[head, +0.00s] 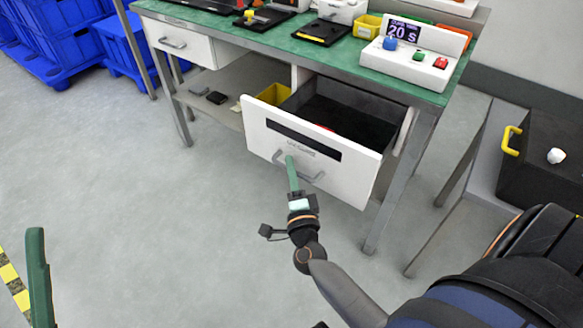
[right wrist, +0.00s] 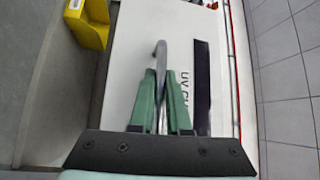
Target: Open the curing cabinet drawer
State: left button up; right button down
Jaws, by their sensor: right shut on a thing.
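The curing cabinet drawer (head: 350,175) has a white front with a dark strip and printed lettering. It is pulled well out from under the bench, and its dark inside shows, with a bit of something red in it. My right gripper (head: 291,165) is shut on the grey bar handle (head: 318,177) of the drawer. In the right wrist view, the green fingers (right wrist: 160,95) close around the handle (right wrist: 161,55) in front of the white drawer front (right wrist: 135,50). Part of my left gripper (head: 38,265) shows at the lower left, away from the drawer; its opening cannot be told.
The green-topped bench (head: 285,50) carries trays and a white timer box (head: 415,68) reading 20 S. A closed drawer (head: 180,42) is at left. A yellow bin (head: 273,94) sits on the lower shelf. A dark case (head: 550,150) stands at right. The floor before the bench is clear.

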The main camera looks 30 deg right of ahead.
jog(key=shift+a, duration=0.1)
jog(key=c, duration=0.9)
grip_release()
pick_arm(q)
jog(key=shift+s, duration=0.1)
pick_arm(e)
jog(key=shift+s, duration=0.1)
